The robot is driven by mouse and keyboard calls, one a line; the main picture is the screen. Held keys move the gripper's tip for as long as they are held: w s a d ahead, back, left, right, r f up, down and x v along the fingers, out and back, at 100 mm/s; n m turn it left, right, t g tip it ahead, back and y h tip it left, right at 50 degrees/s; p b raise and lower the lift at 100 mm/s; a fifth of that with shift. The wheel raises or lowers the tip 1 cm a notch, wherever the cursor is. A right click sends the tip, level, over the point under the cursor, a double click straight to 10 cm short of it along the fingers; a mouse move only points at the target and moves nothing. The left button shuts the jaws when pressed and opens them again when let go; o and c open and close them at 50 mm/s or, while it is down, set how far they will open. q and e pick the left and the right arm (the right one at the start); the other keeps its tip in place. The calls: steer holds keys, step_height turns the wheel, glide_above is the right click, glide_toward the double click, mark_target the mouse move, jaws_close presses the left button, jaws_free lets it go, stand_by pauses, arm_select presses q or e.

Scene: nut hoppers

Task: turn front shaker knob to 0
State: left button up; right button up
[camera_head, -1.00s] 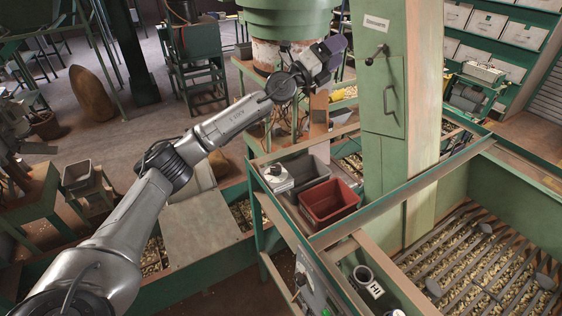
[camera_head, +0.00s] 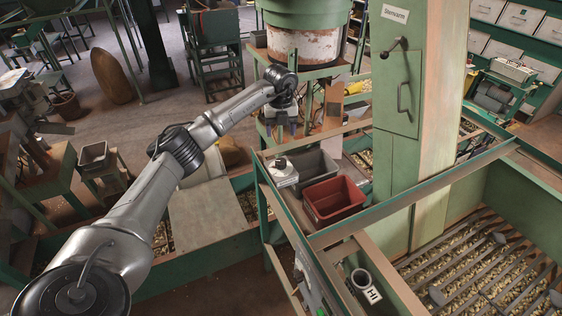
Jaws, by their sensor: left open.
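My left arm reaches in from the lower left. My left gripper (camera_head: 285,130) points down with its two fingers apart, empty, behind the green frame and above the small white box. The small white box (camera_head: 284,175) carries a dark knob-like part on top and sits at the left end of the bin row. A narrow control panel (camera_head: 310,283) on the green frame's front side is seen at a steep angle, with a green part low on it. I cannot tell which part is the front shaker knob, nor read any setting. My right gripper is not in view.
A grey bin (camera_head: 316,169) and a red bin (camera_head: 334,201) stand next to the white box. A green column (camera_head: 420,130) with a lever and handle rises to their right. A nut-filled hopper (camera_head: 480,260) lies at lower right.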

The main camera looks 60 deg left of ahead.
mark_target(281, 161)
arm_select(q)
steer(key=shift+n, duration=0.3)
step_height(281, 161, down, 14)
steer(key=shift+r+p, duration=0.1)
steer(key=shift+p, duration=1.1)
steer(key=shift+c, duration=0.3)
steer(key=c, duration=0.9)
steer(key=shift+r, duration=0.1)
